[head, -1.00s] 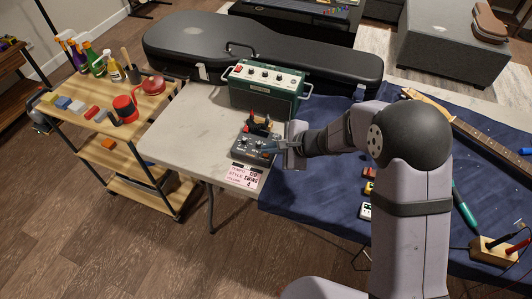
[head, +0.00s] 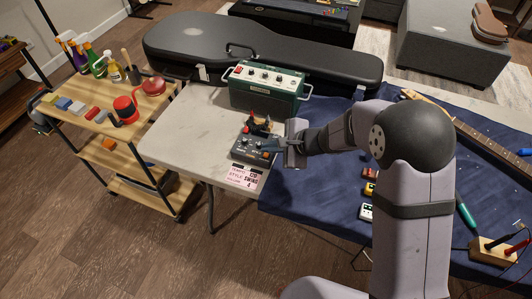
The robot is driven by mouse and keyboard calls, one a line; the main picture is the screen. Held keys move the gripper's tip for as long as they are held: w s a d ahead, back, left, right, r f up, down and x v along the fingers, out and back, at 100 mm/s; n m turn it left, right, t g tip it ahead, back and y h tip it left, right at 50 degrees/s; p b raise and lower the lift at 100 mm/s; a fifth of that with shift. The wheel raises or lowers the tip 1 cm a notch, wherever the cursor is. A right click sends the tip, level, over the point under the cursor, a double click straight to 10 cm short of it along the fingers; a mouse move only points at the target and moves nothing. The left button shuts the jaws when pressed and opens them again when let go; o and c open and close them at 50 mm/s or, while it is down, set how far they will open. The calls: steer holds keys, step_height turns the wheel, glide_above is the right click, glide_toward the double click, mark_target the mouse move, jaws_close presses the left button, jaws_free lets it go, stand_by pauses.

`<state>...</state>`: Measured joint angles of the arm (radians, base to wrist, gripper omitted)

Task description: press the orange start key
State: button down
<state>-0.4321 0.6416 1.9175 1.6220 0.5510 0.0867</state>
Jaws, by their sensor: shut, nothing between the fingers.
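A dark grey control box (head: 252,147) with several small knobs sits on the pale table. A small orange key (head: 265,155) shows on its right part, close below my fingertips. My gripper (head: 270,147) is shut and empty, with its fingers pointing left over the right side of the box. Whether the fingertips touch the box is too small to tell. Part of the box's right end is hidden by the gripper.
A pink card (head: 243,177) with printed lines lies in front of the box. Red and dark clips or plugs (head: 259,124) stand behind it. A green amplifier (head: 266,88) and a black guitar case (head: 260,45) are farther back. Blue cloth (head: 310,187) covers the right side.

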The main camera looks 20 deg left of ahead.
step_height(320, 180, up, 6)
steer(key=p, duration=0.4)
stand_by(0.4)
stand_by(0.4)
steer(key=s+d+f+n+g+h, duration=0.1)
steer(key=s+d+f+n, duration=0.1)
steer(key=s, duration=0.1)
steer(key=s+d+f+n+g+h, duration=0.1)
steer(key=s+d+f+n, duration=0.1)
steer(key=s, duration=0.2)
steer(key=s+d+f+n+g, duration=0.1)
steer(key=s+f+n+g, duration=0.1)
steer(key=s+n, duration=0.1)
steer(key=shift+s+d+f+h, duration=0.15)
steer(key=shift+s+d+h, duration=0.25)
steer(key=shift+s, duration=0.25)
steer(key=s+d+r+n+h, duration=0.1)
steer(key=s+d+n+h, duration=0.2)
steer(key=d, duration=0.5)
steer(key=s+d+r+n+g+h+p, duration=0.1)
steer(key=s+d+r+n, duration=0.1)
steer(key=s+d, duration=0.4)
steer(key=s+d+r+n+h, duration=0.1)
steer(key=s+d+n+h, duration=0.15)
steer(key=d, duration=0.65)
steer(key=w+d+r+m+t+p, duration=0.1)
steer(key=w+d+r+m+t, duration=0.1)
steer(key=d+r, duration=0.3)
steer(key=shift+w+r, duration=0.3)
steer(key=shift+r, duration=0.1)
